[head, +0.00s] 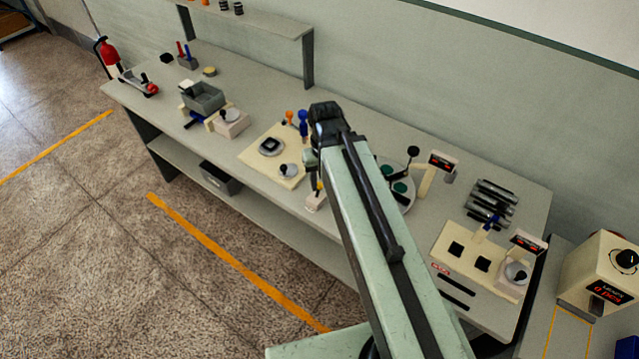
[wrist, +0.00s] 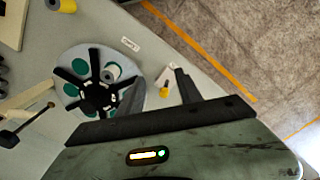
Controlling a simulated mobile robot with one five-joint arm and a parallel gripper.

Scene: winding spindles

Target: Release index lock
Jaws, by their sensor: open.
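A small pale block with a yellow knob, which looks like the index lock (head: 315,203), stands at the front edge of the bench beside the round index plate (head: 408,204). In the wrist view the yellow knob of the lock (wrist: 164,92) shows between my fingers. The plate (wrist: 68,94) has a dark spoked hub, teal pads and a pale spool on one spot. My gripper (wrist: 158,78) is open and empty, its two dark fingers either side of the lock; contact cannot be told. In the head view my arm hides most of the gripper and part of the plate.
A cream board (head: 258,162) with a spindle and spools lies left of the lock. A post with a black ball handle (head: 413,152) and a small display stand behind the plate. A cream panel (head: 455,245) and dark rods (head: 492,200) are to the right. The floor in front is clear.

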